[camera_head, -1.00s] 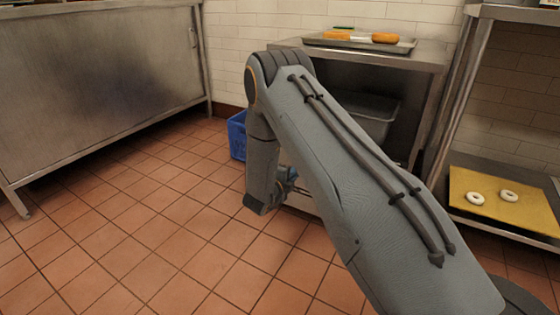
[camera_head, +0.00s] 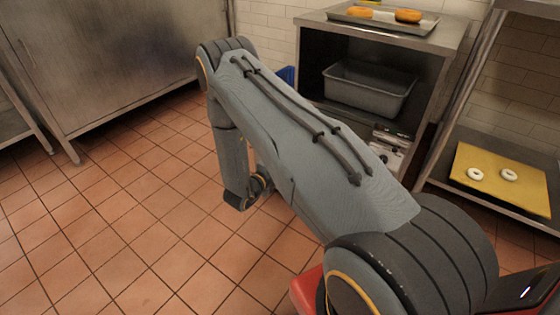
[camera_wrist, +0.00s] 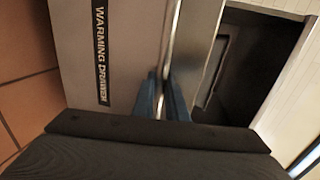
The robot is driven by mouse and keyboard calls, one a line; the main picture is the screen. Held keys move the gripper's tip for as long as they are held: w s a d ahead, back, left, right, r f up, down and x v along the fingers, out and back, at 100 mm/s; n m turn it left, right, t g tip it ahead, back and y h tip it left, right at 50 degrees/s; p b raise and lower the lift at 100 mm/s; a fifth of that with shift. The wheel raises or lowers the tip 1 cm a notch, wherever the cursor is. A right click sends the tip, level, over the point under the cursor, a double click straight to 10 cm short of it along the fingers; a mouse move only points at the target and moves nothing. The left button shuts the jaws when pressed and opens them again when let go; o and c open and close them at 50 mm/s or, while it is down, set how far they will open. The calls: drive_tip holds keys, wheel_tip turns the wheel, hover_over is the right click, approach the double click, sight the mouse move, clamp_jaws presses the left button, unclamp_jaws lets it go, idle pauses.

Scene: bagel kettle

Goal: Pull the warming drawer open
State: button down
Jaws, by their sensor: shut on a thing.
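The warming drawer (camera_wrist: 80,45) fills the left of the wrist view, with its dark WARMING DRAWER label (camera_wrist: 101,55). Its bar handle (camera_wrist: 171,35) runs up the picture beside the label. My gripper (camera_wrist: 164,100) is shut on this handle, with blue fingers on either side of it. In the head view my arm hides the gripper and most of the drawer. A light strip with small dark items (camera_head: 388,150) shows below the grey bin, but I cannot tell whether it lies inside the drawer. How far the drawer stands out is unclear.
The steel cabinet (camera_head: 447,45) carries a tray (camera_head: 372,22) of bagels on top and a grey bin (camera_head: 367,92) inside. A rack at right holds a yellow board (camera_head: 497,185) with two pale rings. A steel counter (camera_head: 100,60) stands left. Tiled floor (camera_head: 120,220) is clear.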

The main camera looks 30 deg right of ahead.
drive_tip(key=c, duration=1.8)
unclamp_jaws()
drive_tip(key=shift+o, duration=0.2)
drive_tip(key=p+v, duration=0.2)
drive_tip(key=v, duration=0.6)
drive_tip(key=shift+f, duration=0.1)
